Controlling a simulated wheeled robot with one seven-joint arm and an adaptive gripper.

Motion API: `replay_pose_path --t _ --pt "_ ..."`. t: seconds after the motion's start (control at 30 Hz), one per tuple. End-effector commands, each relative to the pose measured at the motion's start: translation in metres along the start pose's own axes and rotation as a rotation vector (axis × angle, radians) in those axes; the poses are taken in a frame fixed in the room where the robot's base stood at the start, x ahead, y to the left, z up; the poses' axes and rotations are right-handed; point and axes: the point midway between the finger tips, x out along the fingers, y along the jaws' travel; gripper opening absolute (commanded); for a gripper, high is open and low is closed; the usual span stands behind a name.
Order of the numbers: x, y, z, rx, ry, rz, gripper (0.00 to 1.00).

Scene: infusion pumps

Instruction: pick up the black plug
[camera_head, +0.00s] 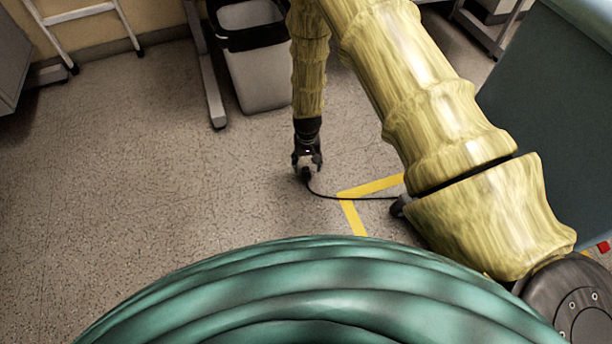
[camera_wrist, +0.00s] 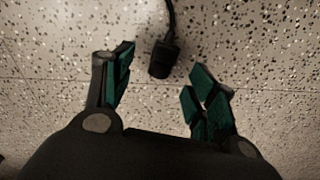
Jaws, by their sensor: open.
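The black plug (camera_wrist: 163,60) lies on the speckled floor in the wrist view, with its cord running up out of that picture. It sits between and just beyond the two fingertips, apart from both. My gripper (camera_wrist: 160,78) is open, with green pads on its fingers, and nothing is between them but floor and the near end of the plug. In the head view the plug (camera_head: 306,175) is a small dark shape at the tips of my gripper (camera_head: 307,166), which points down at the floor. The fingers partly cover it there.
The black cord (camera_head: 350,197) runs right across yellow floor tape (camera_head: 351,212) to a dark caster under my arm. A grey bin (camera_head: 258,75) with a black liner stands behind my gripper. The floor at left is clear.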

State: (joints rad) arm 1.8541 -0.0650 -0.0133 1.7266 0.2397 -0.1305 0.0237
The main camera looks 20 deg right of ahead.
Motion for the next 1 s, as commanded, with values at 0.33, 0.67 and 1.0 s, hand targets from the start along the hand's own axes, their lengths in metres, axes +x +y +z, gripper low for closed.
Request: replay_pose_path --t 0.33,0.67,1.0 --pt "0.041 -0.004 0.004 0.000 -0.001 0.000 0.57" --pt "0.042 -0.004 0.003 0.000 0.000 0.000 0.55" --pt "0.042 -0.004 0.003 0.000 0.000 0.000 0.00"
